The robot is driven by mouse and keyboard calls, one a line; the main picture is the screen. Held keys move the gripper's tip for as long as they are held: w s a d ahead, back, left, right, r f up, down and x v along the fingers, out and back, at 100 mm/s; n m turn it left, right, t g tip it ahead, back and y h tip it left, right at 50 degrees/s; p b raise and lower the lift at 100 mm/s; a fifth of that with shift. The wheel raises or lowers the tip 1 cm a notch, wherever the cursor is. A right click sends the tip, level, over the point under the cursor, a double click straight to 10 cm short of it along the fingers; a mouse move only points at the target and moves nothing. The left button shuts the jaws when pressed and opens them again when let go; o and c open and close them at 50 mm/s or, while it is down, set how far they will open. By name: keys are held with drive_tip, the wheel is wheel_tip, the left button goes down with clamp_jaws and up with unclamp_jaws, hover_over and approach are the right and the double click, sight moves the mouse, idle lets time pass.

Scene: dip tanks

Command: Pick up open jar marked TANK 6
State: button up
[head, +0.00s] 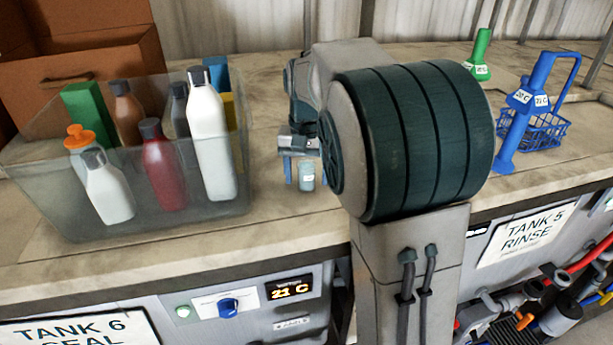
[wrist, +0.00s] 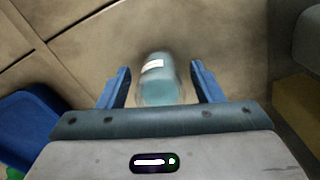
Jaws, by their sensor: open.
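A small jar (head: 307,176) with pale blue contents and a white label stands on the worktop right of the clear bin. The label is too small to read. In the wrist view the jar (wrist: 156,80) sits between the two blue fingers of my gripper (wrist: 160,88), with a gap on each side. My gripper (head: 305,174) is open in the head view, its fingers lowered beside the jar. The jar looks upright.
A clear bin (head: 120,215) of bottles stands left of the jar. Blue tools and a blue wire basket (head: 541,133) stand at the right, with a green tool (head: 480,55) behind. The worktop's front edge lies near the jar. Signs read TANK 6 (head: 80,330) and TANK 5 (head: 525,234).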

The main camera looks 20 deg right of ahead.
drive_tip(key=c, duration=1.2)
drive_tip(key=shift+o, duration=0.2)
drive_tip(key=shift+r, duration=0.1)
